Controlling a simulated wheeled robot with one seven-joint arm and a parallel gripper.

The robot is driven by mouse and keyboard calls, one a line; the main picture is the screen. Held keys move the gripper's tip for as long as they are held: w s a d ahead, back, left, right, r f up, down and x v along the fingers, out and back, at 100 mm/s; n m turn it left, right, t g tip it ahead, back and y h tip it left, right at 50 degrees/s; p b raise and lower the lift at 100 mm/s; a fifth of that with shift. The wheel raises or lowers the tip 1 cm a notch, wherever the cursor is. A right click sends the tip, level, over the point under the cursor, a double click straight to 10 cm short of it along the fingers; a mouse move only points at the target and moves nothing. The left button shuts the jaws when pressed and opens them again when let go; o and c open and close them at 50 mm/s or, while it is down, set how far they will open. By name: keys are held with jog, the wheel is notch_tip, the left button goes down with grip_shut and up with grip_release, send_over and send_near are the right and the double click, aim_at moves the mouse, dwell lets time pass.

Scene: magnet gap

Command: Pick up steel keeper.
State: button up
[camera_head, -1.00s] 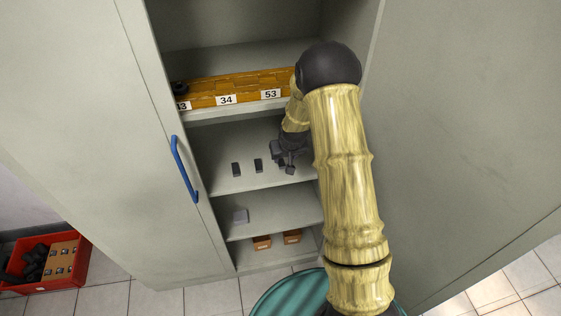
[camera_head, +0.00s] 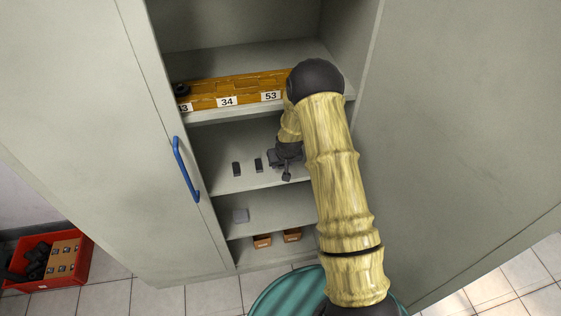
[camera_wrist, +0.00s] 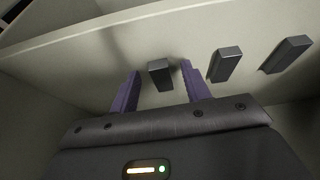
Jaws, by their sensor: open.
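Three small dark grey blocks show in the wrist view. One block (camera_wrist: 160,75) appears between the two purple fingers of my gripper (camera_wrist: 161,67), with a gap on each side. I cannot tell how deep it sits between them. A second block (camera_wrist: 226,65) and a third block (camera_wrist: 287,54) stand to the right, outside the fingers. In the head view, two of the blocks, one (camera_head: 236,169) and another (camera_head: 258,165), stand on the middle shelf left of my gripper (camera_head: 286,165). My gripper is open. The blocks look alike, so I cannot tell which is the steel keeper.
The cabinet shelf (camera_head: 215,182) is bare around the blocks. An orange bin row (camera_head: 205,97) with number labels sits on the shelf above. A door with a blue handle (camera_head: 185,168) stands at left.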

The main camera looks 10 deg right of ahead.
dwell(0.3)
grip_shut()
jog(key=shift+r, duration=0.55)
notch_tip(320, 180, up, 2)
jog(key=shift+r+b, duration=0.15)
jog(key=shift+b, duration=0.5)
jog(key=s+b, duration=0.4)
jog(key=s, duration=1.4)
jog(key=shift+d, duration=0.3)
